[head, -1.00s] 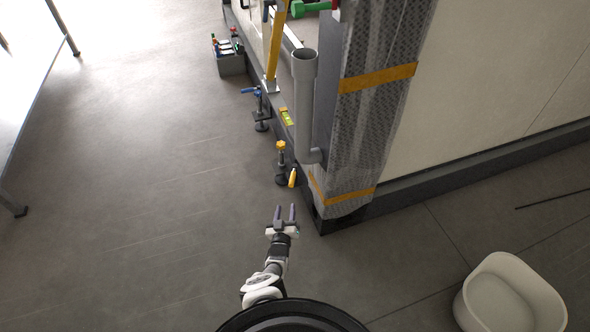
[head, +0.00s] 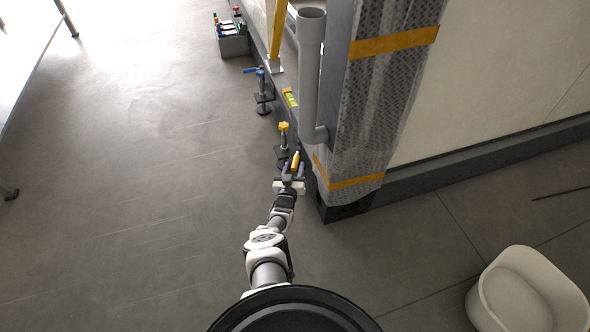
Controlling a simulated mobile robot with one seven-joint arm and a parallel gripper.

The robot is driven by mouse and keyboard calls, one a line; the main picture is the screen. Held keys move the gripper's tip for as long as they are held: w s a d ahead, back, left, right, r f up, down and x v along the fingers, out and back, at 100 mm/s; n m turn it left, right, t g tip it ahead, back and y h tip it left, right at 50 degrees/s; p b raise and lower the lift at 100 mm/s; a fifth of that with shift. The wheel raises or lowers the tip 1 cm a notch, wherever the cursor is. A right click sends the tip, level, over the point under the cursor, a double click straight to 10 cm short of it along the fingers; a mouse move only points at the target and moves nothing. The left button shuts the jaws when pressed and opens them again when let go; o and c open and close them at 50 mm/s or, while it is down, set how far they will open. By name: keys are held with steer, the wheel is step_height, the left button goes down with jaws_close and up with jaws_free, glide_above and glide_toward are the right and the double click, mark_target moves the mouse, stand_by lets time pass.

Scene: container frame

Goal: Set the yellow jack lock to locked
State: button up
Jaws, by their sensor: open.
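The yellow jack (head: 284,127) stands upright on the floor beside the frame's base, left of the wrapped post. It has a yellow knob on top of a dark stem. A yellow lever (head: 296,158) with a rounded tip stands at its lower right; I take it to be the lock. My gripper hides part of the jack's foot and the lever's lower end.
A blue-handled jack (head: 262,90) stands farther back, with a yellow-green level (head: 290,97) on the ledge nearby. A grey pipe (head: 311,80) and the wrapped post (head: 372,110) rise close on the right. A white tub (head: 530,295) is at lower right.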

mark_target(296, 160)
steer(key=shift+w+d+b, duration=0.15)
steer(key=shift+w+b, duration=0.25)
steer(key=shift+w, duration=0.3)
steer(key=shift+w+d+b, duration=0.1)
steer(key=shift+w+b, duration=0.25)
steer(key=shift+w, duration=0.3)
jaws_close()
